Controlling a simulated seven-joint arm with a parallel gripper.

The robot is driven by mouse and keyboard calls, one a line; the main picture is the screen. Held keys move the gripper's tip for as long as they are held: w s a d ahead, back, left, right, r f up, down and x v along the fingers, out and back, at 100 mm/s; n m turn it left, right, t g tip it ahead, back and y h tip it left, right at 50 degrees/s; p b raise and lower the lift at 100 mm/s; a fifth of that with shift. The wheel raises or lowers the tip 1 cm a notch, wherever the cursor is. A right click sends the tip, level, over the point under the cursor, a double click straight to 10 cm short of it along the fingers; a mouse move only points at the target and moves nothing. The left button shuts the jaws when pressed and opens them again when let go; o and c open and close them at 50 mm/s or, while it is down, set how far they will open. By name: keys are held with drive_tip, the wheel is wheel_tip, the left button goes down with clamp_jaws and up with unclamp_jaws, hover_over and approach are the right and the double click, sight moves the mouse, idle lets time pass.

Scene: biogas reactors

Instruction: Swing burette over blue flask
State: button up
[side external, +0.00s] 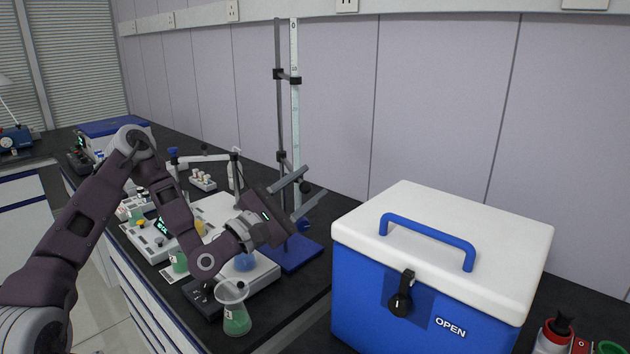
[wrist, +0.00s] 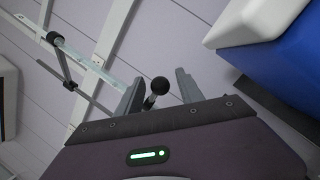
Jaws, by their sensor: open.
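The burette (side external: 295,110) is a tall, pale graduated tube held upright by black clamps on a grey rod (side external: 278,110). The rod rises from a blue stand base (side external: 292,256). The blue flask (side external: 244,262) sits on a white stirrer plate, left of the stand base and partly hidden by my wrist. My gripper (side external: 308,187) is open at the lower part of the burette. A round black knob (wrist: 159,86) on a short stem shows between its fingers in the wrist view, apparently not gripped.
A blue and white cooler (side external: 440,265) stands close on the right. A flask of green liquid (side external: 236,316) stands at the front of the bench. More stirrers and flasks line the bench to the left. The wall is close behind the stand.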

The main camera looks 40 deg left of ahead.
drive_tip(key=shift+x, duration=1.3)
clamp_jaws()
drive_tip(key=shift+d+f, duration=0.1)
drive_tip(key=shift+f, duration=0.1)
